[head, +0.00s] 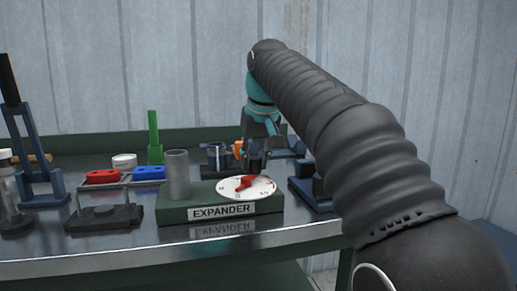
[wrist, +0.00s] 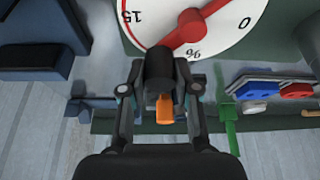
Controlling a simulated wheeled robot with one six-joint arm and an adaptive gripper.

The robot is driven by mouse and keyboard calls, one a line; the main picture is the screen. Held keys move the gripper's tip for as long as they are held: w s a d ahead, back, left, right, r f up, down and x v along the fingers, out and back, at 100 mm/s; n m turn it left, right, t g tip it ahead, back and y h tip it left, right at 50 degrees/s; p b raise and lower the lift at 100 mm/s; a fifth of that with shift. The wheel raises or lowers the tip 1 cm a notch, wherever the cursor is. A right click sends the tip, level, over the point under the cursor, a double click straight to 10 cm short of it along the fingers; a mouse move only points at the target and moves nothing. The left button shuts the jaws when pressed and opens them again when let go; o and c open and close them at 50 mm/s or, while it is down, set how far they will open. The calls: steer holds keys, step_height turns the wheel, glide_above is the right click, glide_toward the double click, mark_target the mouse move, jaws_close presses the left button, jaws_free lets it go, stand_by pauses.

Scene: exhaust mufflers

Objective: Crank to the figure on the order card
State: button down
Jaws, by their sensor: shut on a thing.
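The green expander (head: 175,212) stands on the bench with a white dial (head: 262,190) on its top. The dial also shows in the wrist view (wrist: 150,12), with 15, 0 and % legible. A red crank arm (head: 243,183) lies across the dial; in the wrist view the red arm (wrist: 192,27) runs to a black knob (wrist: 160,62). My gripper (head: 254,160) is at the dial's far edge, its fingers shut on the black knob. I cannot tell the exact reading. I cannot make out an order card in either view.
A grey cylinder (head: 177,175) stands on the expander. Red (head: 103,176) and blue (head: 149,173) blocks sit on a rack to the left. A green post (head: 154,138) and an orange item (wrist: 165,108) are behind. A dark blue fixture (head: 310,192) is close on the right.

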steer(key=shift+w+a+n+y+p, duration=0.15)
steer(key=shift+a+n+y+p, duration=0.2)
steer(key=shift+n+p, duration=0.45)
steer(key=c, duration=0.8)
jaws_free()
steer(key=shift+c, duration=0.2)
steer(key=v, duration=1.2)
steer(key=shift+w, duration=0.2)
steer(key=shift+d, duration=0.1)
